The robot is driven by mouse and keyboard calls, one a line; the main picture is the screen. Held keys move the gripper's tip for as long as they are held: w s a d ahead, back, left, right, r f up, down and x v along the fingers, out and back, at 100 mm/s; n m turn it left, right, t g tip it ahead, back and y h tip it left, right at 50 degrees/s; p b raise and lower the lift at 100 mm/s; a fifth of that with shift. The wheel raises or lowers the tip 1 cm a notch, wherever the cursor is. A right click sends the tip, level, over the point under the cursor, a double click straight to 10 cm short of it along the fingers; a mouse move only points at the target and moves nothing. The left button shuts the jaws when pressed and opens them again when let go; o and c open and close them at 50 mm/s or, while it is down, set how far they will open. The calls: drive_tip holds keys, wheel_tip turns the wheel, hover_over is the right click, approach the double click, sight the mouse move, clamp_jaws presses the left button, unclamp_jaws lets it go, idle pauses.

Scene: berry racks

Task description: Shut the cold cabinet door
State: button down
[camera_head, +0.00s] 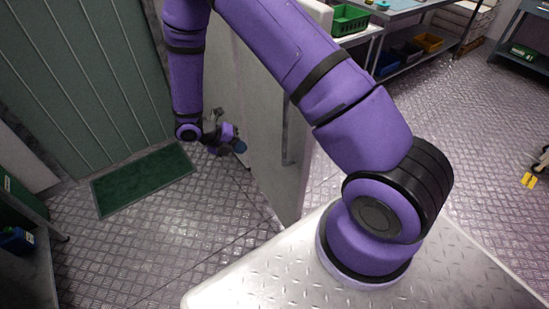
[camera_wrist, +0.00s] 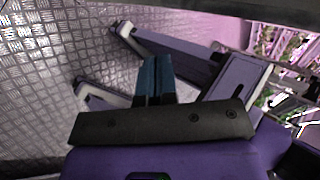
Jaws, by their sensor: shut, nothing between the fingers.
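A pale grey upright panel (camera_head: 262,118), which looks like the cold cabinet door, stands in the middle of the head view and swung out over the floor. A dark vertical bar (camera_head: 286,130) shows near its right edge. My arm reaches over and past its top. My gripper (camera_head: 239,147) hangs low on the panel's left side, close to its face; I cannot tell if it touches. In the wrist view my gripper's blue fingers (camera_wrist: 155,78) are together with nothing between them. The cabinet's inside and the door's hinge are not clearly visible.
A green mat (camera_head: 143,180) lies by the ribbed grey wall at left. A dark shelf stands at the lower left. A table with a green crate (camera_head: 349,19) is behind the panel. Pink-lit racks (camera_wrist: 283,50) show at right in the wrist view. Metal floor between is clear.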

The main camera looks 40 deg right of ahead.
drive_tip(key=s+d+f+n, duration=0.1)
drive_tip(key=s+d+f, duration=0.2)
drive_tip(key=d+f, duration=0.5)
drive_tip(key=shift+s+d+f, duration=0.3)
drive_tip(key=shift+s+d, duration=0.1)
drive_tip(key=shift+d, duration=0.9)
drive_tip(key=shift+d, duration=0.15)
